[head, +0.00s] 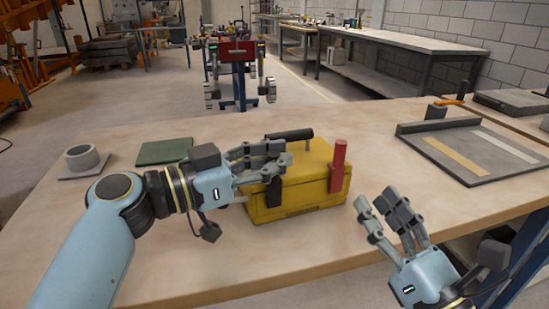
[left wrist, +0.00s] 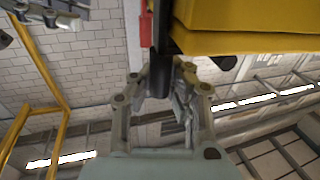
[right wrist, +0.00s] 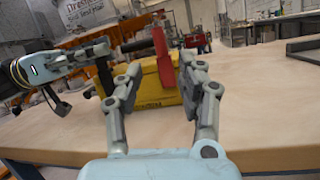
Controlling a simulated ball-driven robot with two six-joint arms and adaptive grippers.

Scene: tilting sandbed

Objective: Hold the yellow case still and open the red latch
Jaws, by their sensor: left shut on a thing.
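The yellow case (head: 310,188) sits on the workbench, lid down, with a black handle (head: 290,135) on top. The red latch (head: 338,165) stands upright at its front right corner; it also shows in the right wrist view (right wrist: 161,55). My left gripper (head: 275,165) is at the case's left front, shut on a black upright latch (head: 273,192) there, whose upper part its fingers hide. In the left wrist view the dark latch (left wrist: 160,65) lies between the fingers. My right gripper (head: 385,213) is open and empty, in front of and right of the case, apart from the red latch.
A grey ring on a plate (head: 82,158) and a green slab (head: 165,150) lie at the left back of the bench. A grey tray (head: 440,170) with two strips lies at the right back. The bench between case and tray is clear.

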